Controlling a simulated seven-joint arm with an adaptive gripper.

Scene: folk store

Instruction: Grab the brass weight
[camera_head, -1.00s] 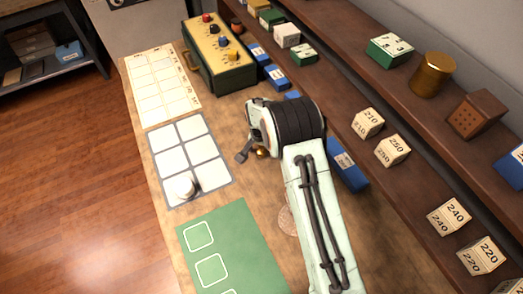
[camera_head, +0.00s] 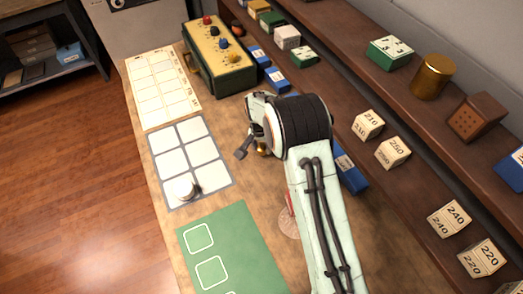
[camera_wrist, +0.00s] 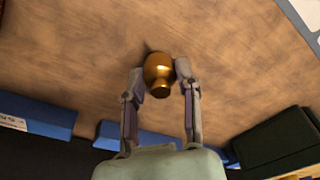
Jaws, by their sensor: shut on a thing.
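The brass weight (camera_wrist: 159,72) is a small, shiny gold piece with a rounded body and a narrower knob. In the wrist view it sits between the two fingers of my gripper (camera_wrist: 162,84), which are shut on it. In the head view only a small gold bit of the weight (camera_head: 262,150) shows below my wrist; the rest is hidden by my arm. My gripper (camera_head: 250,148) is over the wooden table, right of the white grid mat. I cannot tell whether the weight touches the table.
A white grid mat (camera_head: 207,149) holds a silver weight (camera_head: 185,188). A green mat (camera_head: 238,240) lies in front. A box with knobs (camera_head: 218,72) stands behind. Blue boxes (camera_head: 352,178) line the shelf foot; shelves with numbered blocks (camera_head: 392,152) rise at the right.

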